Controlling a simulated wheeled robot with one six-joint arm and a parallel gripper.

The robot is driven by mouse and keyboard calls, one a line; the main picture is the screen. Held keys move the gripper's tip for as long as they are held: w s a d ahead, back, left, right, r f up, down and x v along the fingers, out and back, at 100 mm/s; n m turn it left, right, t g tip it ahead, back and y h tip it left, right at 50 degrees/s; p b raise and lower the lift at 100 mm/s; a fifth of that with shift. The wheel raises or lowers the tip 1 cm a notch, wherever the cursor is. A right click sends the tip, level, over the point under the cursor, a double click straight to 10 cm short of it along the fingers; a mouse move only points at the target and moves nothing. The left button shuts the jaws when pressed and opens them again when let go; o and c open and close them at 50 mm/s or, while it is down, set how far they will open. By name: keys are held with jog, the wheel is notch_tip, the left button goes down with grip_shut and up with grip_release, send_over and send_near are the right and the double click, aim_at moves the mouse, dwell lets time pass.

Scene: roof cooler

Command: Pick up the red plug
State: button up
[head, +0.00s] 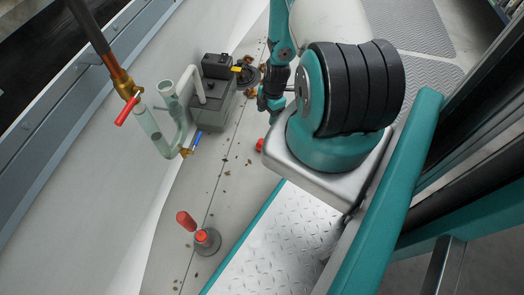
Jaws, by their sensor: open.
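Several small red pieces lie on the grey floor strip, and I cannot tell for certain which is the red plug. One red cylinder (186,221) is tilted at the lower left. Close beside it, a red cap (202,236) sits on a grey round base (208,243). A small red piece (260,144) shows at the left edge of my arm's metal base plate, partly hidden. My gripper (268,108) is small and dark, beyond my arm's large joint. It is open, above and beyond the small red piece, with no red piece visible between its fingers.
A grey box (210,105) with a black top stands at the upper middle, beside white and clear pipes (160,130). Valves with a red handle (127,110) and a blue handle (196,139) stick out there. Brown debris is scattered on the floor strip, otherwise largely clear.

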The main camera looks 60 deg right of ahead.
jog(key=f+b, duration=0.2)
jog(key=f, duration=0.2)
jog(key=a+f+b, duration=0.1)
jog(key=f+b, duration=0.1)
jog(key=f, duration=0.2)
jog(key=f+b, duration=0.2)
jog(key=f, duration=0.1)
jog(key=shift+w+a+f, duration=0.3)
jog(key=shift+w+f, duration=0.05)
jog(key=shift+f, duration=0.05)
jog(key=f+b, duration=0.4)
jog(key=f, duration=0.1)
jog(key=shift+w+a+f, duration=0.1)
jog(key=shift+w+a, duration=0.2)
jog(key=c, duration=1)
